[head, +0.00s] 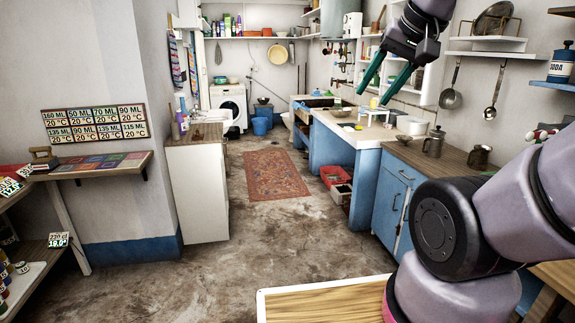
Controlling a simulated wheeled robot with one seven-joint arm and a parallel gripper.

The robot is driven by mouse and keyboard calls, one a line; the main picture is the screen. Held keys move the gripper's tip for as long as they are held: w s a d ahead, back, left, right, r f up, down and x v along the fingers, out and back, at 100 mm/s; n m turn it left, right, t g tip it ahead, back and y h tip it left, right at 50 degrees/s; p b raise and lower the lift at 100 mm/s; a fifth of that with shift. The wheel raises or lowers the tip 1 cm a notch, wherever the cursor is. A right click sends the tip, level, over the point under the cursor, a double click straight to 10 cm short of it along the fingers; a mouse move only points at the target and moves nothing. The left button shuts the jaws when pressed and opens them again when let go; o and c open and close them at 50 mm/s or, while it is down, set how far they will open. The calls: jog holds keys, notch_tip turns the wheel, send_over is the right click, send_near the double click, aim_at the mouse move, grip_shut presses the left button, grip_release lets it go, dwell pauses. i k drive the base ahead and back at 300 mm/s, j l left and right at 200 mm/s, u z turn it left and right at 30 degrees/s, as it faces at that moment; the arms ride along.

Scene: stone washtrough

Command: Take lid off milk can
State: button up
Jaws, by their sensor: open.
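A small grey metal can (434,144) with a knobbed lid (437,130) on top stands upright on the wooden counter at the right; it looks like the milk can, though it is small in view. My gripper (372,97) hangs in the air at the upper right of the picture, its two green fingers pointing down and left, apart and with nothing between them. In the picture it is above and left of the can, clear of it. No part of the can is hidden by my gripper.
A second metal vessel (479,156) stands right of the can, and a white pot (412,126) to its left. The wooden counter (408,151) tops blue cabinets. Ladles (451,97) hang under a shelf (488,44) above. The floor (240,240) in the middle is clear, partly under a rug (275,174).

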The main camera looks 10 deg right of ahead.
aim_at(437, 131)
jog(key=i, duration=1.85)
jog(key=i+z, duration=0.35)
jog(key=i, duration=0.15)
jog(key=i+j+z, duration=0.15)
jog(key=i+z, duration=0.2)
jog(key=i, duration=0.2)
jog(key=i+l+z, duration=0.2)
jog(key=i+z, duration=0.7)
jog(key=i+l+z, duration=0.15)
